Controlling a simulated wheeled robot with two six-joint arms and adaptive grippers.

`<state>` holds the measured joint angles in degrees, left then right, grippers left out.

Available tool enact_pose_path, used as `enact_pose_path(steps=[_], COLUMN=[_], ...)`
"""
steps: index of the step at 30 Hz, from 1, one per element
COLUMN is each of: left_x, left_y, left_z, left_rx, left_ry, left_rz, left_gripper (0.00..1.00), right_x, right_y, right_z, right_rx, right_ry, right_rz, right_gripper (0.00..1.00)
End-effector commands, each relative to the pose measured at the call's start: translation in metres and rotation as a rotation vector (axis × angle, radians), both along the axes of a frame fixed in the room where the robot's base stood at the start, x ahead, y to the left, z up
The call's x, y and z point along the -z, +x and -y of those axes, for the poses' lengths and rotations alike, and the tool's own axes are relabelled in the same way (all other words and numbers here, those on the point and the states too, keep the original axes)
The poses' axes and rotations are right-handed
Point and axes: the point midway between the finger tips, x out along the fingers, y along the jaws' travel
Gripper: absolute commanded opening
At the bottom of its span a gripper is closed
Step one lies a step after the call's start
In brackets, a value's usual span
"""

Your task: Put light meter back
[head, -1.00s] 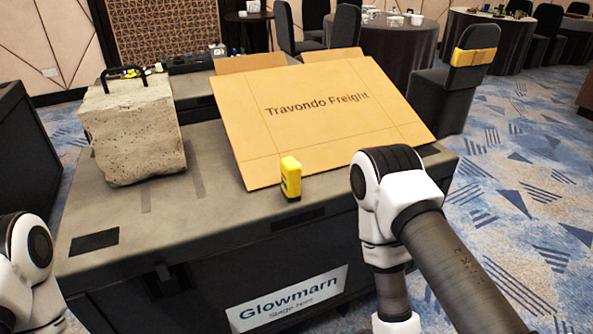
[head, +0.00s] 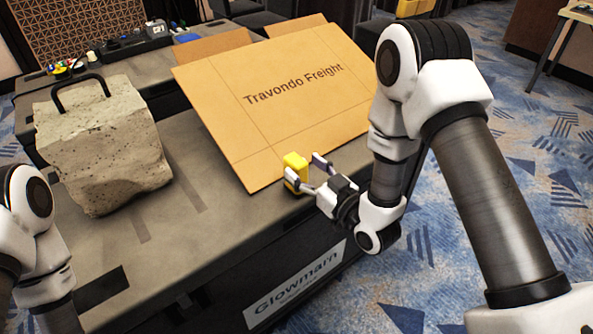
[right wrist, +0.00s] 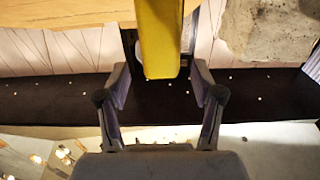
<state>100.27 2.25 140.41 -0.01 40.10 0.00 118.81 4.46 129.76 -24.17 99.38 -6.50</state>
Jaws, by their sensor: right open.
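The yellow light meter (head: 295,166) stands upright on the dark case top, close to its front edge and just in front of the cardboard. It also shows at the top middle of the right wrist view (right wrist: 160,38). My right gripper (head: 305,168) reaches in from the right with its fingers spread, one to each side of the meter. In the right wrist view the meter's end shows between the open fingertips, with a gap on both sides. My left arm shows at the left edge, but its gripper is out of view.
The dark case (head: 190,235) carries a flat cardboard sheet (head: 260,115) marked Travondo Freight and a rough concrete block (head: 110,150) with a black handle. Small items (head: 75,65) lie at the back left. Case top between block and meter is clear.

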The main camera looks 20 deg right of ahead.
Motion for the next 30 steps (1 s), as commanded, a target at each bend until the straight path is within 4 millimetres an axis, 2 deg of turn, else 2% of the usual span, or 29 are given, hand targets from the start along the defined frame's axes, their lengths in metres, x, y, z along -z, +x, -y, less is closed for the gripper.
enact_pose_path(steps=[9, 12, 17, 23, 30], left_x=[-0.003, -0.003, -0.003, -0.003, -0.003], left_y=[0.000, 0.000, 0.000, 0.000, 0.000], left_z=[0.000, 0.000, 0.000, 0.000, 0.000], left_rx=[-0.001, -0.001, -0.001, -0.001, -0.001], left_ry=[0.000, 0.000, 0.000, 0.000, 0.000], left_rz=[0.001, 0.001, 0.001, 0.001, 0.001], left_gripper=[0.87, 0.87, 0.87, 0.87, 0.87], right_x=[0.005, 0.006, 0.006, 0.006, 0.006], right_y=[0.048, 0.055, 0.055, 0.055, 0.055], right_z=[-0.018, -0.020, -0.020, -0.019, -0.019], right_rx=[-0.002, -0.001, 0.000, 0.000, 0.000], right_ry=[-0.002, -0.001, 0.000, 0.000, 0.000], right_rz=[0.001, -0.002, -0.003, -0.003, -0.002], right_gripper=[0.67, 0.67, 0.67, 0.00, 0.00])
